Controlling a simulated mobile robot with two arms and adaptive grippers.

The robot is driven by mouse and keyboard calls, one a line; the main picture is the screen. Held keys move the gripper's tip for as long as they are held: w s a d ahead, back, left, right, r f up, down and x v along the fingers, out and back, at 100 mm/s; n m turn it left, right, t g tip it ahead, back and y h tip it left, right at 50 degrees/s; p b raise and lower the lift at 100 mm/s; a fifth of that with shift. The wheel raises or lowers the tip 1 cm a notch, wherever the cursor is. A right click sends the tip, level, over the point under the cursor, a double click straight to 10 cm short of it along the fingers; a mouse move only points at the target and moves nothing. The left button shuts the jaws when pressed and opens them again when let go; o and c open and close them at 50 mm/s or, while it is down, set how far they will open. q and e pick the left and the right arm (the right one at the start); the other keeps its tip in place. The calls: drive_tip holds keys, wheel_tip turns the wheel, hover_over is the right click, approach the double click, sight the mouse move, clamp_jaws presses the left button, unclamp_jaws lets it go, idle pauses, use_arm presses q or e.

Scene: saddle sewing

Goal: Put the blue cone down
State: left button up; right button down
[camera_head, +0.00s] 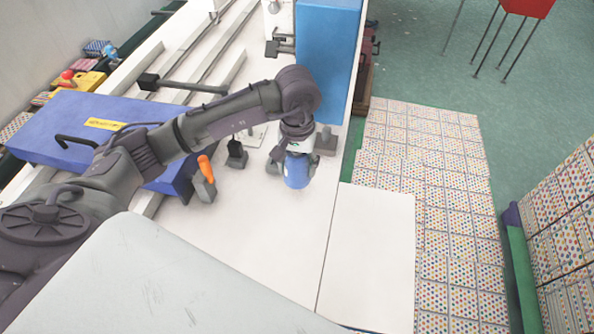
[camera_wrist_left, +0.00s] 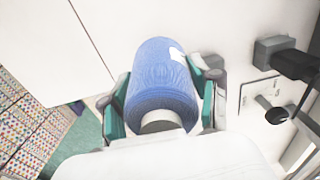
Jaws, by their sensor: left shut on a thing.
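The blue cone (camera_head: 297,171) is a spool of blue thread over the white table (camera_head: 255,240) in the head view. It also fills the middle of the left wrist view (camera_wrist_left: 160,80), with its white core end toward the camera. My left gripper (camera_head: 291,160) is shut on the cone, with the green finger pads on either side of it in the left wrist view (camera_wrist_left: 160,103). Whether the cone's base touches the table cannot be told. My right gripper is not in view.
An orange-handled tool (camera_head: 205,178) and a dark block (camera_head: 237,154) stand left of the cone. A blue case (camera_head: 85,125) lies further left. A tall blue panel (camera_head: 328,55) stands behind. The white tabletop in front is clear. Patterned boxes (camera_head: 440,190) are stacked to the right.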

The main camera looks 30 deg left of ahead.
sight(297, 176)
use_arm(q)
wheel_tip(297, 176, down, 3)
drive_tip(key=shift+f+p, duration=0.15)
drive_tip(key=shift+p, duration=0.6)
drive_tip(key=shift+f, duration=0.5)
drive_tip(key=o, duration=1.3)
